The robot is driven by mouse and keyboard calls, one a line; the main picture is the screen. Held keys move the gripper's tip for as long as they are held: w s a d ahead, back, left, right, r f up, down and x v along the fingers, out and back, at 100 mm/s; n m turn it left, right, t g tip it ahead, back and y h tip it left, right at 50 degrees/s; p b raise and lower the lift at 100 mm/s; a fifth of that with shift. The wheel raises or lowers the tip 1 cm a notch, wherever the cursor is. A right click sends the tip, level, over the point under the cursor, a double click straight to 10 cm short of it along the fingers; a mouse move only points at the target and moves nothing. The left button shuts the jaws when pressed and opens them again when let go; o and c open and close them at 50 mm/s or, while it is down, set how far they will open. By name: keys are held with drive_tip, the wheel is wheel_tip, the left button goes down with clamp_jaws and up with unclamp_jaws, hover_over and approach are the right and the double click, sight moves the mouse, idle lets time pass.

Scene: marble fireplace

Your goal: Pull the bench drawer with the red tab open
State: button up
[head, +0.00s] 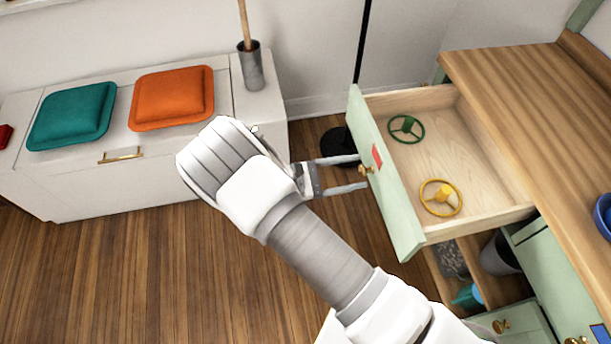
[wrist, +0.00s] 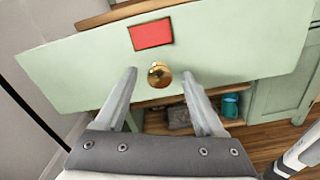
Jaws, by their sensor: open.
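The bench drawer (head: 487,203) with the red tab (head: 377,155) stands pulled well out from the wooden-topped bench. Its pale green front (wrist: 220,50) fills much of the wrist view, with the red tab (wrist: 151,34) above a round brass knob (wrist: 159,75). A green valve wheel (head: 406,129) and a yellow valve wheel (head: 440,197) lie inside the drawer. My gripper (head: 359,173) is open in front of the drawer front. In the wrist view its two fingers (wrist: 162,88) are on either side of the knob, apart from it.
A white chest (head: 70,190) with teal (head: 72,115) and orange (head: 172,97) cushions stands at the left. A thin black pole (head: 362,45) rises behind the drawer. A lower cupboard door (head: 550,275) is under the bench. The wooden floor (head: 130,270) at lower left is clear.

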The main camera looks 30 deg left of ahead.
drive_tip(key=p+v, duration=0.1)
drive_tip(key=v, duration=1.6)
drive_tip(key=shift+s+a, duration=0.1)
drive_tip(key=w+d+r+m+g+y, duration=0.2)
drive_tip(key=w+d+r+m+g, duration=0.4)
drive_tip(key=w+d+r+g, duration=0.55)
drive_tip(key=d+r+m+y, duration=0.5)
drive_tip(key=d+r+m, duration=0.1)
drive_tip(key=d+r, duration=0.6)
drive_tip(key=s+d+r+m+t+y, duration=0.35)
drive_tip(key=s+d+m, duration=0.2)
drive_tip(key=d, duration=0.25)
drive_tip(key=s+d+r+m+t+y, duration=0.25)
drive_tip(key=s+d+r+m, duration=0.25)
drive_tip(key=s+d, duration=0.25)
wheel_tip(320, 180, up, 19)
drive_tip(key=p, duration=1.9)
drive_tip(key=shift+r+y+p, duration=0.15)
drive_tip(key=shift+y+p, duration=0.25)
drive_tip(key=shift+g, duration=0.25)
